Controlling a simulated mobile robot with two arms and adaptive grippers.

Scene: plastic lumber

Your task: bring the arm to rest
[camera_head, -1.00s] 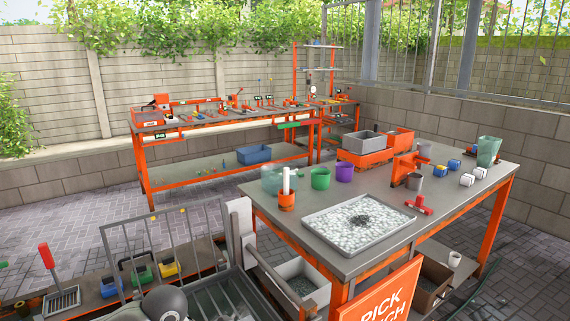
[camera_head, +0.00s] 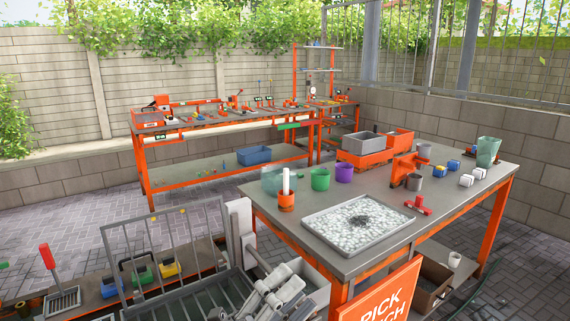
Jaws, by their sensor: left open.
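My left gripper (camera_head: 281,284) shows at the bottom edge, left of the orange-framed table's near corner. It is grey and white, its jaws are open, and I see nothing between them. It overlaps a pale bin under the table in the picture; I cannot tell how far apart they are. My right gripper is not in view.
The near table (camera_head: 300,215) holds a tray of pale pellets (camera_head: 335,237), green (camera_head: 320,179) and purple (camera_head: 343,172) cups, and an orange press (camera_head: 406,172). A wire rack (camera_head: 168,248) stands at lower left. A workbench (camera_head: 225,119) is behind, with open paving between.

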